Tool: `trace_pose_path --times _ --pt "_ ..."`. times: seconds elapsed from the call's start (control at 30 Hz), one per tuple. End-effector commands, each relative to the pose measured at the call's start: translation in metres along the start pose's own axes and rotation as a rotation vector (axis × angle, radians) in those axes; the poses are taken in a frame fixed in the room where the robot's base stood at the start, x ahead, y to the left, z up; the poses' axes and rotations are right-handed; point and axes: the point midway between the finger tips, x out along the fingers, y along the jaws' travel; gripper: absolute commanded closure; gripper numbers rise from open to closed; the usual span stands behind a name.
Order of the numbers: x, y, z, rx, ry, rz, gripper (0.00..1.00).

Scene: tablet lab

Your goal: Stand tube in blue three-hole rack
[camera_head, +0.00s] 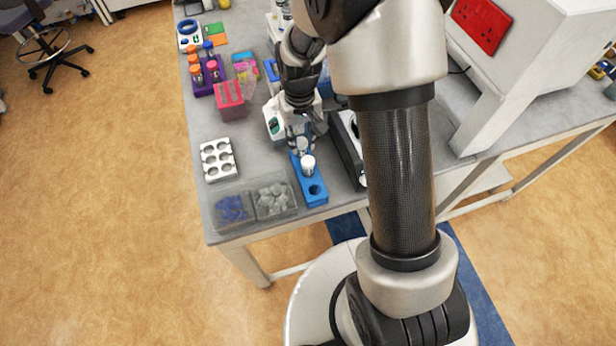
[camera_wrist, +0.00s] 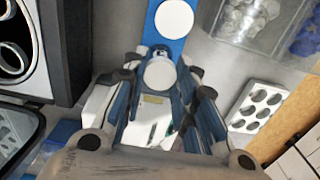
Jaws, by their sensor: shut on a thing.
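The blue three-hole rack (camera_head: 315,201) lies near the table's front edge; its blue top also shows in the wrist view (camera_wrist: 183,46). Its near hole is empty. A white-capped tube (camera_head: 308,164) stands in its middle hole, and its round cap shows in the wrist view (camera_wrist: 174,18). My gripper (camera_head: 300,138) points down at the rack's far end. It is shut on another white-capped tube (camera_wrist: 159,73), seen from above between the fingers. The fingers hide this tube's lower part and the far hole, so I cannot tell whether it is in the hole.
A white six-hole rack (camera_head: 217,171) and a clear tray (camera_head: 245,219) with blue and clear pieces lie to the left. A pink box (camera_head: 231,103) and a purple rack (camera_head: 203,88) stand farther back. A dark-edged device (camera_head: 347,150) stands close on the right.

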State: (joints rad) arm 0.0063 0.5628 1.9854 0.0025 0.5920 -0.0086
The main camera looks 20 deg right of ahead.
Motion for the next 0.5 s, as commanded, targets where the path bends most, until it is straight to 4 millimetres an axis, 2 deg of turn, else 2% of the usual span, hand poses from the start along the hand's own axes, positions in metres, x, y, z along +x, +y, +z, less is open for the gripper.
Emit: trace_pose_path --times 0.37,0.4,0.5 --pt "0.0038 0.0000 0.0001 0.000 0.000 0.000 0.89" --pt "0.0038 0.0000 0.0000 0.000 0.000 0.000 0.72" --pt "0.0037 0.0000 0.0000 0.000 0.000 0.000 0.66"
